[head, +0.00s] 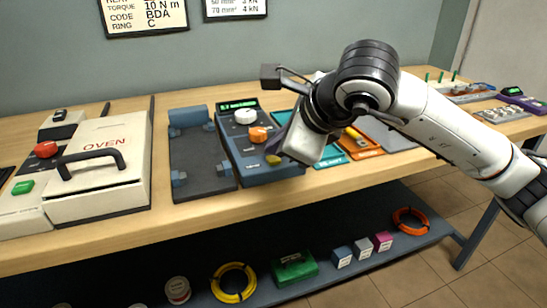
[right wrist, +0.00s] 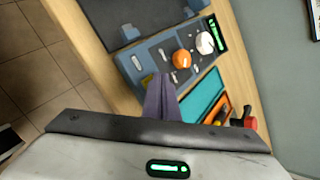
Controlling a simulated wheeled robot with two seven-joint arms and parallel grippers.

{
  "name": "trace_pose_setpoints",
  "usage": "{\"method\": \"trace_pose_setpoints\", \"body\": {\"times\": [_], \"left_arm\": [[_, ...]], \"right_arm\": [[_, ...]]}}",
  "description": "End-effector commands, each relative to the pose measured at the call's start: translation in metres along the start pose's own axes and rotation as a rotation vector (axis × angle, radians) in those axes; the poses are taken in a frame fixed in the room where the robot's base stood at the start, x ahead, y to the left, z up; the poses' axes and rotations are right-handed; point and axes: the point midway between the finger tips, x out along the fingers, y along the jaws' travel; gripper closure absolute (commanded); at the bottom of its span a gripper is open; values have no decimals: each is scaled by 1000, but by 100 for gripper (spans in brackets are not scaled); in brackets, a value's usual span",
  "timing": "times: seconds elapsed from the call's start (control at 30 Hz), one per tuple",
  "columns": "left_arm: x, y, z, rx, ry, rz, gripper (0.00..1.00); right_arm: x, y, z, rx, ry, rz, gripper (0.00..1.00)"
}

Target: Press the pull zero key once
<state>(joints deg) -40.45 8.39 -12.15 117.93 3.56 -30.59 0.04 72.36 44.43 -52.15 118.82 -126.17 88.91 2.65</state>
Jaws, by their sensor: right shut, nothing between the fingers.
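The blue-grey instrument panel (head: 257,172) stands on the bench, with a green display (head: 238,105), a white knob (head: 246,117) and an orange knob (head: 259,134). It also shows in the right wrist view (right wrist: 148,58), where small pale keys or labels lie around the orange knob; I cannot read which is pull zero. My right gripper (head: 274,148) is shut and empty, its fingertips over or close to the panel's front right part. In the right wrist view the shut purple-grey fingers (right wrist: 158,92) cover the panel's near corner. I cannot tell whether they touch it. My left gripper is not in view.
A dark fixture plate (head: 200,160) with blue blocks lies left of the panel, and a white oven (head: 97,165) stands further left. A teal tray (head: 332,157) and an orange tray (head: 362,150) lie to the right. A lower shelf (head: 327,270) holds coils and boxes.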

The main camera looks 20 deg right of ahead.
Motion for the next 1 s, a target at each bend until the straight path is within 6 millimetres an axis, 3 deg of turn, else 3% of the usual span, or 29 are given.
{"method": "trace_pose_setpoints", "body": {"times": [1.0], "left_arm": [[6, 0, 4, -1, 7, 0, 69]], "right_arm": [[6, 5, -5, 0, 1, 1, 100]]}}
